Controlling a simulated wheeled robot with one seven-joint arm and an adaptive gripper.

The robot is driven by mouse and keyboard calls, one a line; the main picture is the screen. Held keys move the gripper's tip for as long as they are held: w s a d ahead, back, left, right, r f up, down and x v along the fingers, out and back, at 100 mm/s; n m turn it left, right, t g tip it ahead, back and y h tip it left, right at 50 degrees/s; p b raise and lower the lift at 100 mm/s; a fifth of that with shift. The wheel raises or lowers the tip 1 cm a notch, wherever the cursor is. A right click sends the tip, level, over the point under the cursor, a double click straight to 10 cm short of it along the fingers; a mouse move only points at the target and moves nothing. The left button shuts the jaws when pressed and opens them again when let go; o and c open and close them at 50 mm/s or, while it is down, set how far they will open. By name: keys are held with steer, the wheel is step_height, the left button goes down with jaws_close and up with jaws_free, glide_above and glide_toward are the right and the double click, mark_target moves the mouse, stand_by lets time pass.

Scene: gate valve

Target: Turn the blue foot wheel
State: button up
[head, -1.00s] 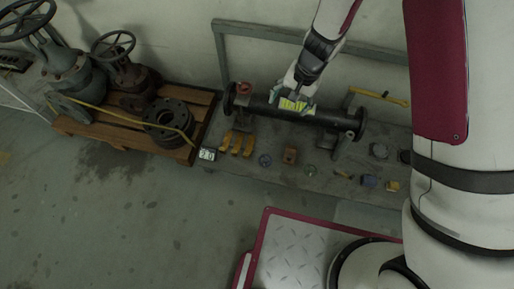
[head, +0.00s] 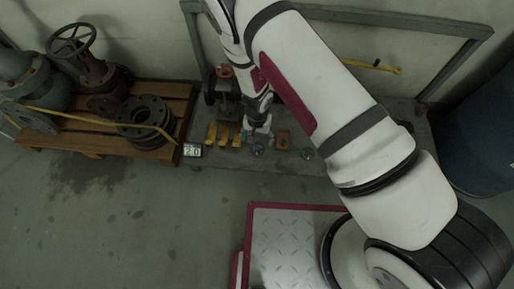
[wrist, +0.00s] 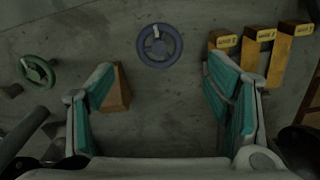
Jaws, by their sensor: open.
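The blue foot wheel (wrist: 160,45) lies near the top centre of the wrist view, a dark blue ring with spokes and a pale mark at its upper rim. In the head view the wheel (head: 258,150) is small, just below my gripper (head: 260,130). In the wrist view my gripper (wrist: 160,88) is open, its teal-padded fingers wide apart with nothing between the tips. The wheel shows beyond and between the fingertips, apart from them. The gap in height cannot be told.
A green wheel (wrist: 36,70) lies left and an orange-brown block (wrist: 118,92) sits by the left finger in the wrist view. Yellow labelled brackets (wrist: 258,48) stand right.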

mark_target(258, 148)
step_height(258, 148, down, 7)
steer(key=b, duration=0.2)
steer(key=shift+b, duration=0.3)
steer(key=shift+c, duration=0.4)
steer(key=c, duration=1.1)
